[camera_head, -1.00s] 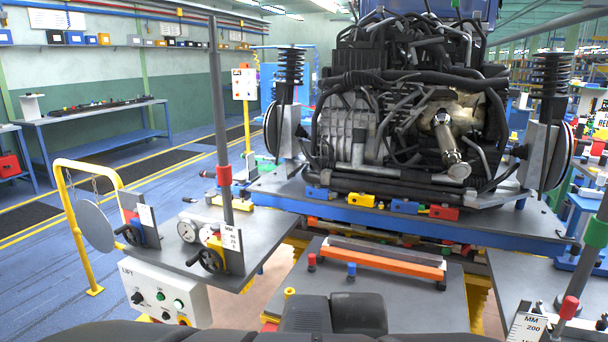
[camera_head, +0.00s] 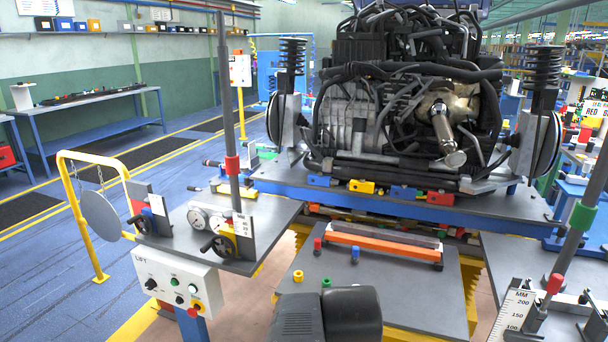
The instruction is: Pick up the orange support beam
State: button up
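The orange support beam (camera_head: 382,246) lies on the grey platform (camera_head: 395,300) in front of the engine. It runs left to right with its right end slightly nearer me. A dark grey bar (camera_head: 385,233) lies directly behind it. The beam's front face shows clearly. No gripper fingers show. A dark rounded body, probably part of my own arm, is at the bottom centre, in front of the platform, and does not touch the beam in the picture.
The engine (camera_head: 400,110) sits on a blue-edged carrier (camera_head: 400,205) behind the beam. Small red (camera_head: 317,244), blue (camera_head: 355,256) and yellow (camera_head: 298,276) pegs stand near it. A left side table (camera_head: 262,215) with upright post and a right table (camera_head: 520,255) flank the platform.

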aim_at(332, 236)
jog(key=i+l+u, duration=0.3)
jog(key=i, duration=0.25)
jog(key=i+l+u, duration=0.3)
jog(key=i+l, duration=0.25)
